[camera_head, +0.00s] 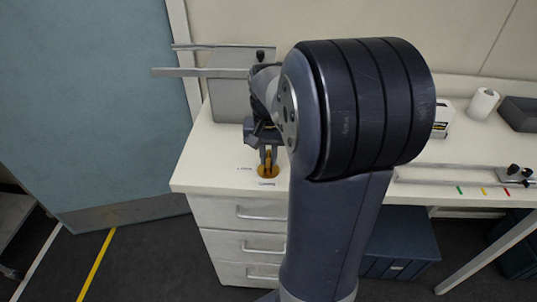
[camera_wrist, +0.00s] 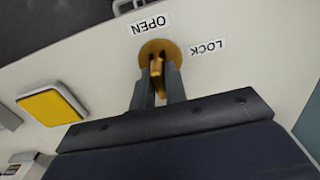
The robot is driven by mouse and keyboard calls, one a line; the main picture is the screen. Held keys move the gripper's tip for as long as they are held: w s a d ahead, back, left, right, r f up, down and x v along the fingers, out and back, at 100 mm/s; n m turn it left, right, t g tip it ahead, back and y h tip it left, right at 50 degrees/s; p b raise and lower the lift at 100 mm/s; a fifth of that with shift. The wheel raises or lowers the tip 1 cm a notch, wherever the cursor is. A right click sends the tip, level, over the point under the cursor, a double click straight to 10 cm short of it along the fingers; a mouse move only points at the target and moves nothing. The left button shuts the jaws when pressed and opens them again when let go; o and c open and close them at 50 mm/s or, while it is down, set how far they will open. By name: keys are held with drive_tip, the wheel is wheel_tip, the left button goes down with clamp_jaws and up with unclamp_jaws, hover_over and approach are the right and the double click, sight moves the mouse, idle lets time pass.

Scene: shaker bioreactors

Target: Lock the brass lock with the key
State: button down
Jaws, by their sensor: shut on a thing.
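The brass lock (camera_wrist: 150,48) is a round disc set in the white cabinet top in the wrist view. It also shows in the head view (camera_head: 261,171). Two labels lie beside it, OPEN (camera_wrist: 150,25) and LOCK (camera_wrist: 207,48). The brass key (camera_wrist: 157,68) stands over the middle of the disc. My gripper (camera_wrist: 159,80) is shut on the key, a finger on each side. In the head view my gripper (camera_head: 268,150) points down at the lock. The key's tip is hidden, so I cannot tell how deep it sits.
A yellow square pad in a grey frame (camera_wrist: 52,104) lies on the surface in the wrist view. White drawers (camera_head: 240,213) are below the lock. A grey metal box (camera_head: 228,100) stands behind my gripper. A white box (camera_head: 442,118) and paper roll (camera_head: 483,104) are farther right.

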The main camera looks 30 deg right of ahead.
drive_tip(key=shift+s+f, duration=0.1)
drive_tip(key=shift+f, duration=0.2)
drive_tip(key=n+p, duration=0.1)
drive_tip(key=n, duration=0.3)
drive_tip(key=shift+f+n, duration=0.1)
drive_tip(key=shift+n, duration=0.3)
